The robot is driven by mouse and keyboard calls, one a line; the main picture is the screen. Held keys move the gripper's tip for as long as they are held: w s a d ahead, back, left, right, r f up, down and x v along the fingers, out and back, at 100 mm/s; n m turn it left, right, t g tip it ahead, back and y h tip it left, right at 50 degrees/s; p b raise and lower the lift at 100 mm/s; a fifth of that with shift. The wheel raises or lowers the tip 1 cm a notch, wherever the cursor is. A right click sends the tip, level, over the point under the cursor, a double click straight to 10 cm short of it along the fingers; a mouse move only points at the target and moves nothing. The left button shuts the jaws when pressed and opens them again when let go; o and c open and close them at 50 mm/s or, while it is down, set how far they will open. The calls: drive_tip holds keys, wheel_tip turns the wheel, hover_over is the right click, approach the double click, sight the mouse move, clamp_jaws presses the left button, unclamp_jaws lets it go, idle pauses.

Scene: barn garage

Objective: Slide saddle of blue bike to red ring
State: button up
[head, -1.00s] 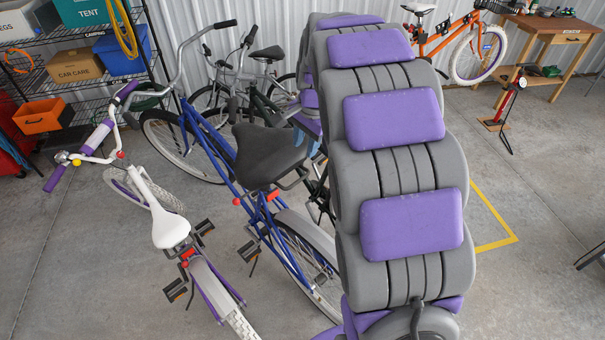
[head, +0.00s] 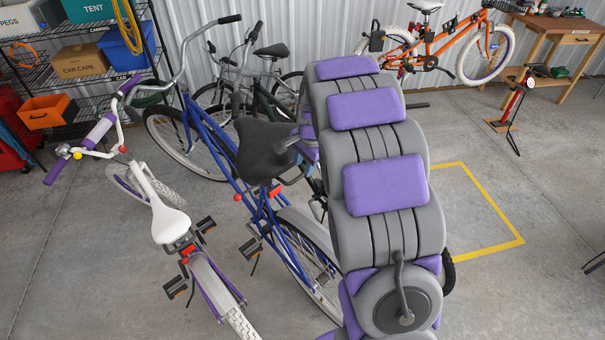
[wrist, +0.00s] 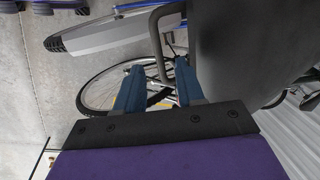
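The blue bike (head: 215,155) stands in the middle of the head view. Its dark saddle (head: 262,152) is on the seat post. In the head view my arm hides most of the gripper, beside the saddle's right side.
A white and purple bike (head: 168,222) stands close at left. Shelves (head: 75,55) are at back left, an orange bike (head: 440,55) and workbench (head: 550,35) at back right.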

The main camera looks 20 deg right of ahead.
sight(301, 175)
drive_tip(key=shift+w+a+f+b, duration=0.15)
drive_tip(key=shift+f, duration=0.8)
drive_tip(key=shift+w+a+f+b, duration=0.1)
drive_tip(key=shift+w+f+b, duration=0.05)
drive_tip(key=shift+f, duration=0.75)
drive_tip(key=shift+c, duration=0.3)
clamp_jaws()
